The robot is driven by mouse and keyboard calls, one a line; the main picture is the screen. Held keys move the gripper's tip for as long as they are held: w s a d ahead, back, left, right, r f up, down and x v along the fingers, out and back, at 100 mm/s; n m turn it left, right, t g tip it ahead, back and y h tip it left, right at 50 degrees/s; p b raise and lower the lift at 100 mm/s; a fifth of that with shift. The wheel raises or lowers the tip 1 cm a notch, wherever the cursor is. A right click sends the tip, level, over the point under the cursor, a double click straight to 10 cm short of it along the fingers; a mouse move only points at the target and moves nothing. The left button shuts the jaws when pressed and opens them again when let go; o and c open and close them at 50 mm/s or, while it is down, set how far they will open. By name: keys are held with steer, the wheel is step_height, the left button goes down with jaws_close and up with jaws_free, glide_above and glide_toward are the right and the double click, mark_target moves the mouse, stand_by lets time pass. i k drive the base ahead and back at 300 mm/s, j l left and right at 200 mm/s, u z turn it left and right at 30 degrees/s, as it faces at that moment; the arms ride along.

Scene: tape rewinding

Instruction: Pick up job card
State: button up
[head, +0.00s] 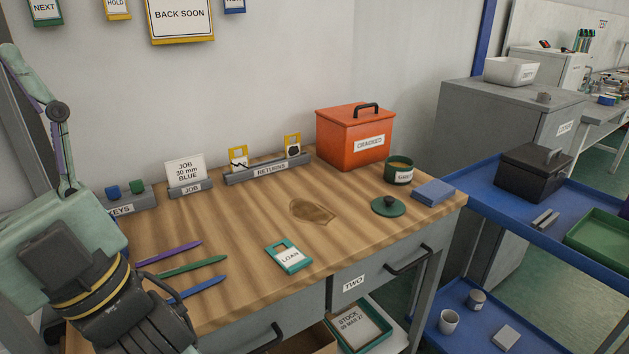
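The job card (184,168) is white and reads "JOB 30 mm BLUE". It stands upright in a grey holder (190,188) labelled JOB, at the back left of the wooden desk near the wall. My gripper (158,335) is at the lower left, in front of the desk's left part and well apart from the card. Its dark body runs off the bottom edge and its fingertips cannot be made out, so whether it is open or shut does not show.
Left of the card is a KEYS holder (128,204); right is a RETURNS rack (268,172). Pens (185,265) and a LOAN tag (289,256) lie in front. Bare desk lies between.

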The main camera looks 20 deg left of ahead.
mark_target(183, 171)
steer(key=l+z, duration=0.25)
steer(key=l, duration=0.2)
steer(key=i+l+z, duration=0.1)
steer(key=l+z, duration=0.15)
steer(key=l, duration=0.15)
steer(key=i+l+z, duration=0.15)
steer(key=l+z, duration=0.15)
steer(key=l, duration=0.15)
steer(key=u, duration=2.35)
steer(key=l+z, duration=0.25)
steer(key=l, duration=0.25)
steer(key=i+l, duration=0.1)
steer(key=i, duration=1.45)
steer(key=l+z, duration=0.05)
steer(key=l, duration=0.05)
